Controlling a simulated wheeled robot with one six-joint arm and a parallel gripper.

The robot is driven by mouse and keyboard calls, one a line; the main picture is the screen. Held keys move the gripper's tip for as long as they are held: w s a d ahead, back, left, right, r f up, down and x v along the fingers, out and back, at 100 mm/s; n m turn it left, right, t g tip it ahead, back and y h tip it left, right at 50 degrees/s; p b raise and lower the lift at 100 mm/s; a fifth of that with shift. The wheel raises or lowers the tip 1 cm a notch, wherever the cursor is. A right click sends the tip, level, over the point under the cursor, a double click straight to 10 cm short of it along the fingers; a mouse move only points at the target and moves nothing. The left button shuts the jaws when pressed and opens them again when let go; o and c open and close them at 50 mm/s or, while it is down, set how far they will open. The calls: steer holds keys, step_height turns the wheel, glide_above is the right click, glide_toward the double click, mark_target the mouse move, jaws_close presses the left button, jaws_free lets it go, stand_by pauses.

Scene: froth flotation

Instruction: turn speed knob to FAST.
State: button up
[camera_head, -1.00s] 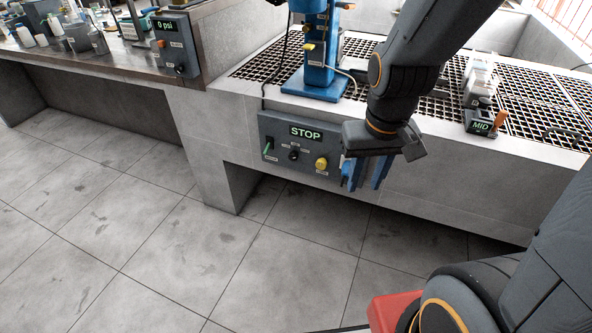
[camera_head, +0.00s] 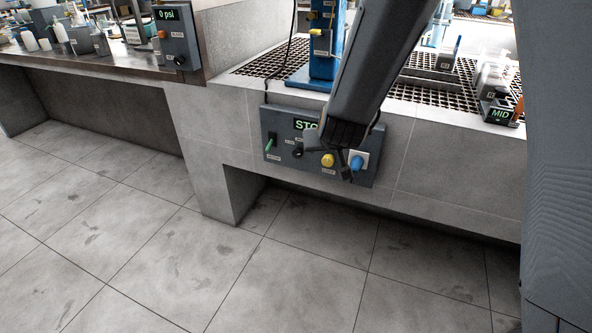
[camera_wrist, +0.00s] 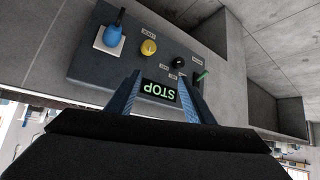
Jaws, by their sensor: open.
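The grey control panel (camera_head: 270,125) is on the front of the concrete bench. Its display (camera_wrist: 159,91) reads STOP in green, upside down in the wrist view. A black knob (camera_head: 297,153) with small labels around it sits below the display; it also shows in the wrist view (camera_wrist: 178,62). It appears to be the speed knob, but I cannot read its labels surely. My gripper (camera_wrist: 160,77) is open and empty, with its blue fingers either side of the display and apart from the knob. In the head view my arm hides most of the gripper and part of the display.
The panel also has a green lever (camera_head: 269,141), a yellow knob (camera_head: 327,160) and a blue handle on a white plate (camera_head: 357,161). A box reading MID (camera_head: 499,113) stands on the grating. A 0 psi box (camera_head: 177,38) is at left. The tiled floor in front is clear.

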steer(key=w+a+f+t+h+b, duration=0.2)
steer(key=w+a+f+t+b, duration=0.2)
steer(key=w+a+f+b, duration=0.45)
steer(key=t+h+b, duration=0.4)
steer(key=b, duration=0.3)
glide_toward(297, 155)
steer(key=w, duration=0.2)
steer(key=shift+d+b+x, duration=0.2)
steer(key=shift+b+x, duration=0.1)
steer(key=shift+x, duration=3.3)
steer(key=shift+s, duration=0.1)
steer(key=c, duration=1)
steer(key=shift+c, duration=0.2)
